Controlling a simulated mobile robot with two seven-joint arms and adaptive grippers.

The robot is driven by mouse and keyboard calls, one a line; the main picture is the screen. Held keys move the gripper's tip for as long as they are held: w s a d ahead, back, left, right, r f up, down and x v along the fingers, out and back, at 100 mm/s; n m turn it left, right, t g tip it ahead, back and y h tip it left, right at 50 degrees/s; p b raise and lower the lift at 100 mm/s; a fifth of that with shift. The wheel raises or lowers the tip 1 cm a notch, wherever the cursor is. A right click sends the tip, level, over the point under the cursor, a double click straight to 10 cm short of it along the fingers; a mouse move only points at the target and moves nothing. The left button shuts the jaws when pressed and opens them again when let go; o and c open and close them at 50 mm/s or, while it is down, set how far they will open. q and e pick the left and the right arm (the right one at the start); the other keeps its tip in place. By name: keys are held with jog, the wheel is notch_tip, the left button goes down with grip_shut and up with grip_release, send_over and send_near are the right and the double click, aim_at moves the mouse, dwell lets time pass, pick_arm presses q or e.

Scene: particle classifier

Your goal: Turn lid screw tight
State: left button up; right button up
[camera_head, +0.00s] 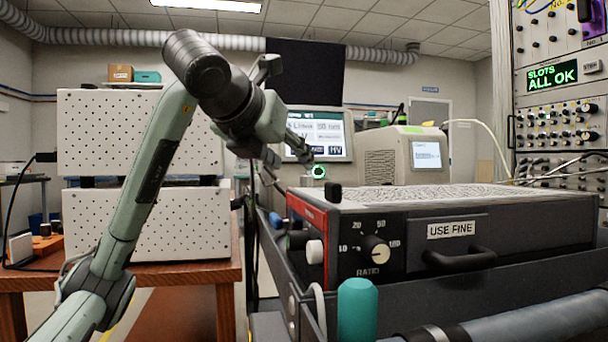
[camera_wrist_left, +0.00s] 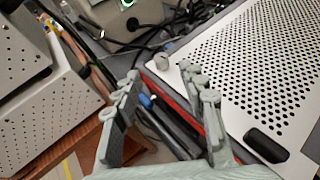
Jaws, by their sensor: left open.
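The lid is a pale perforated plate (camera_wrist_left: 255,75) on top of the dark instrument with the red edge (camera_head: 470,225). A small grey knob, which looks like the lid screw (camera_wrist_left: 161,61), stands at the lid's far left corner in the left wrist view. I cannot tell whether it is tight. In the head view I cannot make it out. My left gripper (camera_wrist_left: 160,77) is open and empty, its fingers pointing toward the knob with a finger to each side in the picture. My right gripper is not seen.
The front has a ratio dial (camera_head: 375,248) and a drawer handle (camera_head: 460,258). White perforated boxes (camera_head: 145,222) stand left on a wooden table. Cables (camera_wrist_left: 160,35) run behind the instrument.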

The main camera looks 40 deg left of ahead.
aim_at(304, 190)
pick_arm(q)
jog(key=b+x, duration=0.1)
jog(key=x, duration=0.6)
jog(key=shift+w+f, duration=0.2)
grip_shut()
